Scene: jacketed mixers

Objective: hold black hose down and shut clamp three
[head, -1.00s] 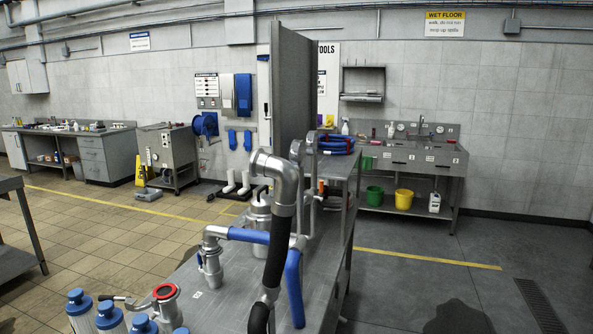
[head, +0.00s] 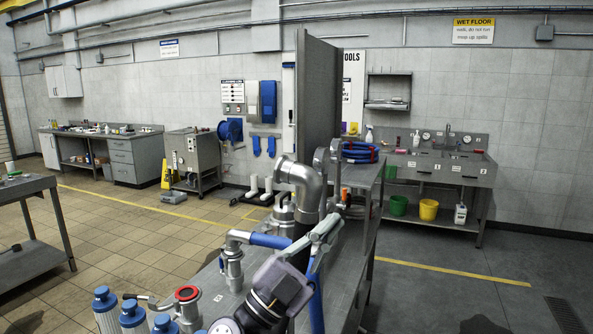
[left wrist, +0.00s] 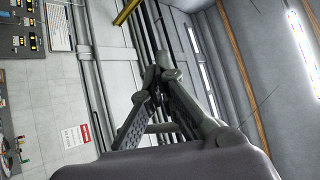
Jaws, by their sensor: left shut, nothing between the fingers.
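In the head view my left gripper (head: 332,224) has its fingers closed together and empty. It lies in front of the metal elbow pipe (head: 303,180) and the black hose (head: 300,231). My gripper and wrist hide most of the hose, and I cannot tell whether they touch it. In the left wrist view the closed fingers (left wrist: 160,75) show against wall and ceiling, with no hose between them. A fitting with a red ring (head: 187,293) and a lever beside it stands at the bench front. I cannot tell which clamp is three. My right gripper is not in view.
A blue hose (head: 270,241) runs from a metal fitting (head: 233,266) on the steel bench (head: 212,307). A tall grey panel (head: 318,95) rises behind. Floor is open on both sides.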

